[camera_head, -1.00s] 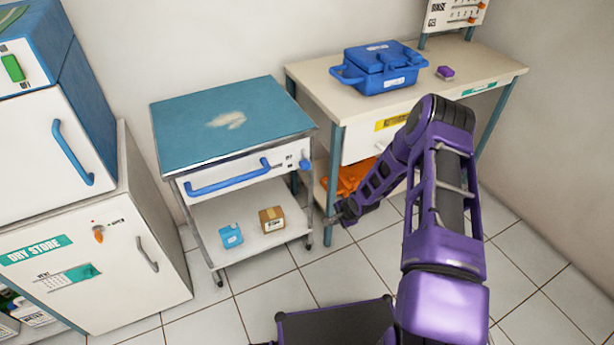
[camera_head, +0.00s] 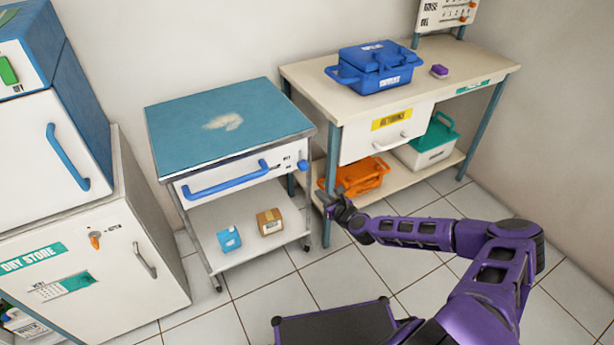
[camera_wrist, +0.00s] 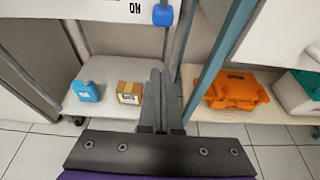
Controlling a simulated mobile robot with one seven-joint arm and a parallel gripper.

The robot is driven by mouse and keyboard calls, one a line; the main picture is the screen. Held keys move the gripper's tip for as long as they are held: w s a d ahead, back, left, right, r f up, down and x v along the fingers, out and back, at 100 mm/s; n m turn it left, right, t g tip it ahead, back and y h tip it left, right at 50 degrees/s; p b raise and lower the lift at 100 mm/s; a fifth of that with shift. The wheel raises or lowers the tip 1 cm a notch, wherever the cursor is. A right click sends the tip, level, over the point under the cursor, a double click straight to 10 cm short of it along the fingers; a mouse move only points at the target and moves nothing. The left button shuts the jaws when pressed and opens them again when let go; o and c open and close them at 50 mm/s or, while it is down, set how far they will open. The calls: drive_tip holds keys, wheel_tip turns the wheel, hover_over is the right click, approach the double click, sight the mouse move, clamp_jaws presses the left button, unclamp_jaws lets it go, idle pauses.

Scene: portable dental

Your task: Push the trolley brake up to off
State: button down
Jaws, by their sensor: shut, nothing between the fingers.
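The trolley (camera_head: 228,130) has a blue top with a pale worn patch, a white drawer front and a long blue handle. A small blue knob (camera_head: 303,165), which looks like the brake, sits at the right end of the drawer front beside small dark lettering. The knob also shows at the top of the wrist view (camera_wrist: 163,14). My gripper (camera_head: 331,196) is shut and empty, in front of the trolley's right side, lower than the knob and to its right. In the wrist view its closed fingers (camera_wrist: 160,82) point up the picture toward the knob, apart from it.
A blue box (camera_head: 229,239) and a brown carton (camera_head: 270,221) stand on the trolley's lower shelf. A bench (camera_head: 440,75) with teal legs stands close on the right, with an orange bin (camera_head: 360,177) under it. White cabinets (camera_head: 90,240) stand left. Tiled floor is clear in front.

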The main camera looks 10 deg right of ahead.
sight(302, 161)
drive_tip(key=b+x, duration=0.1)
drive_tip(key=x, duration=0.9)
drive_tip(key=shift+r, duration=1.9)
drive_tip(key=shift+r+p, duration=0.55)
drive_tip(key=shift+r, duration=1.8)
drive_tip(key=shift+a, duration=0.1)
